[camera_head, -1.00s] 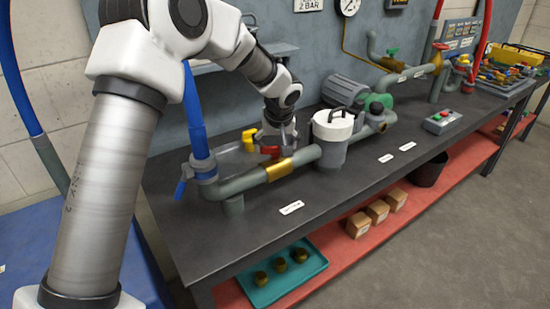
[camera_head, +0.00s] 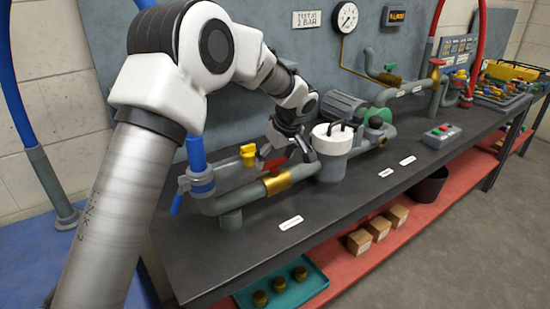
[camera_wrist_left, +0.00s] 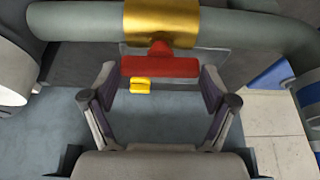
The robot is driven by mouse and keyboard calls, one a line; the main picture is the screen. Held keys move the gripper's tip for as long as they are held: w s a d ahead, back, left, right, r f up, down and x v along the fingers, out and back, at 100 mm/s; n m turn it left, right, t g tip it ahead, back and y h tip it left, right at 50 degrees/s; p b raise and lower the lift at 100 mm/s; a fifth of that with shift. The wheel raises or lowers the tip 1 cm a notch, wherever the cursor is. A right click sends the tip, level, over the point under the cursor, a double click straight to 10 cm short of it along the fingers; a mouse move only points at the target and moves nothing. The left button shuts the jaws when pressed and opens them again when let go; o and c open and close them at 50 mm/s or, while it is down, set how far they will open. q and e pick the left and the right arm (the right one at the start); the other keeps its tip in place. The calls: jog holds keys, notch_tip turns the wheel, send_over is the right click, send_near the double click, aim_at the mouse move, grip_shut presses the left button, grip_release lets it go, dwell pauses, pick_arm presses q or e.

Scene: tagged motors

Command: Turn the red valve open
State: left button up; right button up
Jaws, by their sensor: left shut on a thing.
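The red valve handle (camera_head: 273,166) sits on a brass valve body (camera_head: 279,184) in the grey pipe at the near end of the bench. In the left wrist view the red handle (camera_wrist_left: 160,67) is a short bar roughly parallel to the pipe, in front of the brass body (camera_wrist_left: 160,22). My left gripper (camera_head: 287,151) is tilted over the valve. The fingertip contact is hard to see exactly. My right gripper is not in view.
A yellow handle (camera_head: 248,152) is just behind the red one. A white-lidded canister (camera_head: 332,140) stands close right of my gripper. The bench front (camera_head: 340,210) is mostly clear.

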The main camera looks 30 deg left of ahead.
pick_arm(q)
jog(key=o, duration=1)
jog(key=shift+c, duration=0.2)
jog(key=v, duration=1.2)
jog(key=shift+f, duration=0.15)
